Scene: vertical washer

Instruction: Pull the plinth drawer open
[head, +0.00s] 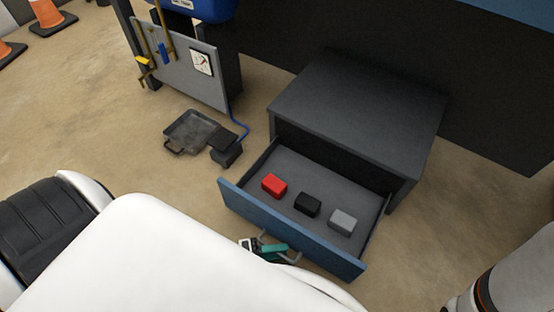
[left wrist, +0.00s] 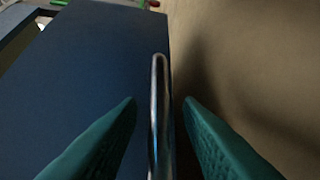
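The plinth drawer (head: 300,236) stands well out of the dark grey plinth (head: 355,105), its blue front facing me. Its metal bar handle (left wrist: 160,115) is on the blue front, which fills the left of the left wrist view. My left gripper (head: 268,248) is at the handle, low in front of the drawer. In the left wrist view its teal fingers (left wrist: 160,104) are open, one on each side of the bar, with a visible gap on both sides. My right gripper is not in view.
A red block (head: 274,185), a black block (head: 307,204) and a grey block (head: 343,220) lie inside the drawer. A dark metal tray (head: 190,131) and a small black box (head: 226,154) are on the floor left of the plinth. Orange cones (head: 47,14) stand farther back.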

